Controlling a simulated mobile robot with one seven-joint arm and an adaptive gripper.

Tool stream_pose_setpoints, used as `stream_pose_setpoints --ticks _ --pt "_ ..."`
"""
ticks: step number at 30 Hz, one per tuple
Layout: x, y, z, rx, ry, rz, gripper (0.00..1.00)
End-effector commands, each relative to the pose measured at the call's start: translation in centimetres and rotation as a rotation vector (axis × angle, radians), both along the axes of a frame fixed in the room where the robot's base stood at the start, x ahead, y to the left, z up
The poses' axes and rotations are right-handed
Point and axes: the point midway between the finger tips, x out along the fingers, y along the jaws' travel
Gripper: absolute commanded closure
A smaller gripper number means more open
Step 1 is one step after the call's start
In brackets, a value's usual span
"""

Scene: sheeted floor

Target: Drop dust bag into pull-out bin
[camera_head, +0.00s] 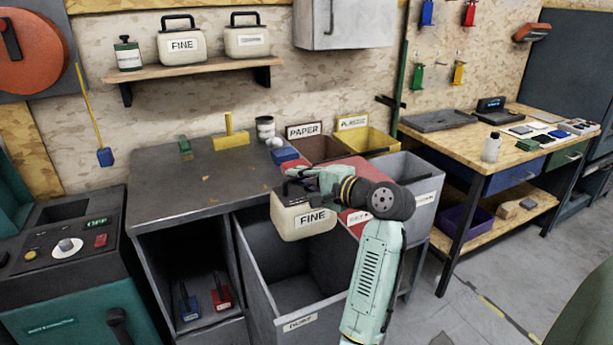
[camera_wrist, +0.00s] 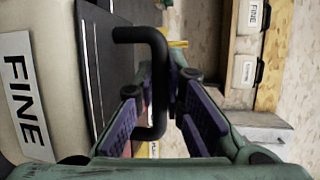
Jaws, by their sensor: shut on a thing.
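The dust bag (camera_head: 305,219), a cream, box-like container labelled FINE with a black handle, hangs upright from my gripper (camera_head: 300,184). My gripper is shut on its handle. In the wrist view the handle (camera_wrist: 155,45) passes between the purple-padded fingers (camera_wrist: 163,100), and the bag's label side (camera_wrist: 28,95) fills the left edge. The pull-out bin (camera_head: 262,268) is a deep grey box, drawn out below the workbench and open at the top. In the head view the bag overlaps the bin's upper back part; its exact height above the rim is hard to tell.
The grey workbench (camera_head: 200,183) stands behind and left of the bin. Labelled sorting boxes, including a yellow one (camera_head: 378,146) and a grey one (camera_head: 423,180), stand behind and right. Two more cream containers (camera_head: 181,46) sit on the wall shelf (camera_head: 195,68).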

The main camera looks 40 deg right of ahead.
Motion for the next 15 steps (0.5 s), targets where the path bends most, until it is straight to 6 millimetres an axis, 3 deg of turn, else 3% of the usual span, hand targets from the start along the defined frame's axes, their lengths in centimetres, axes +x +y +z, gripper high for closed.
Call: stream_pose_setpoints --ticks 15 --pt "-0.1 -0.1 -5.4 0.000 -0.002 -0.002 1.00"
